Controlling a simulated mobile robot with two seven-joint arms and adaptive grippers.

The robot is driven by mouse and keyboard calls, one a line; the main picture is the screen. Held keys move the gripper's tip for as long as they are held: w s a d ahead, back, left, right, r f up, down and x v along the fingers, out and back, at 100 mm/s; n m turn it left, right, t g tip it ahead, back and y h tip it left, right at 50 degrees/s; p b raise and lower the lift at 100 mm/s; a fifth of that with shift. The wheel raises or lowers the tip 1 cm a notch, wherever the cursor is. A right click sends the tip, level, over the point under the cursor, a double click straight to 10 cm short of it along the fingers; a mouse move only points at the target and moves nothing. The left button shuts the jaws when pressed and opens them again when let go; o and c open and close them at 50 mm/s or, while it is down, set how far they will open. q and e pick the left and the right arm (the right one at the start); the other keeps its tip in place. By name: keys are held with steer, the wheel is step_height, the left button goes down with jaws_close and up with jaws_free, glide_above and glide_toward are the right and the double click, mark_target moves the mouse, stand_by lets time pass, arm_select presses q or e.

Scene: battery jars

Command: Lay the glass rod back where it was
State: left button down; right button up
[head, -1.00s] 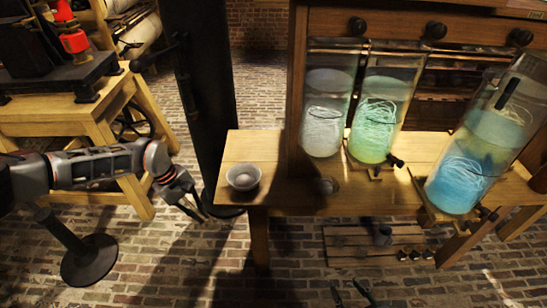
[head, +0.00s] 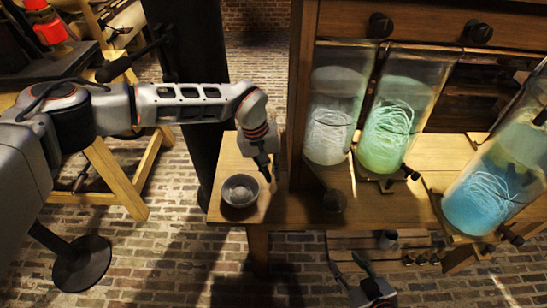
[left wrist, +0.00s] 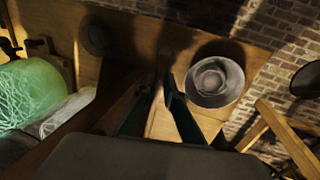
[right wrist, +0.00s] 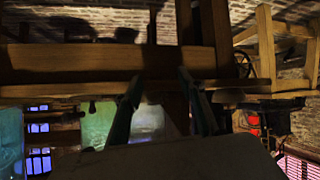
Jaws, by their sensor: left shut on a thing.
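My left gripper (head: 267,170) is over the left end of the wooden bench (head: 225,165), just behind and right of a small grey bowl (head: 241,191). Its fingers point down and are shut on the glass rod, but the clear rod is too thin and dark to make out. In the left wrist view the fingertips (left wrist: 163,82) are close together, and the bowl (left wrist: 214,80) lies to their right. My right gripper (head: 353,268) is low in front of the bench, open and empty. Its spread fingers (right wrist: 158,84) show in the right wrist view.
Three tall glass jars stand on the bench: a white one (head: 331,120), a green one (head: 390,120) and a blue one (head: 490,185). A slatted shelf (head: 350,250) lies below. A dark post (head: 190,60) rises left of the bench.

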arm_select(q)
steer(key=shift+d+r, duration=0.15)
steer(key=shift+d, duration=0.2)
steer(key=shift+s+f, duration=0.15)
steer(key=shift+f, duration=0.35)
steer(key=shift+s+f+b, duration=0.1)
steer(key=shift+f+b, duration=0.25)
steer(key=shift+b, duration=0.1)
steer(key=b+x, duration=0.1)
steer(key=x, duration=0.1)
steer(key=a+b+x, duration=0.1)
steer(key=x, duration=0.1)
steer(key=b+x, duration=0.2)
steer(key=x, duration=0.1)
steer(key=shift+a+f, duration=0.3)
steer(key=shift+b+x, duration=0.55)
steer(key=shift+x, duration=0.2)
steer(key=shift+a, duration=0.15)
arm_select(e)
step_height(320, 180, down, 8)
steer(key=s, duration=0.2)
steer(key=shift+s+r+g, duration=0.15)
steer(key=shift+r+g, duration=0.05)
steer(key=shift+g, duration=0.1)
arm_select(q)
steer(key=c, duration=2)
jaws_free()
steer(key=shift+c, duration=0.2)
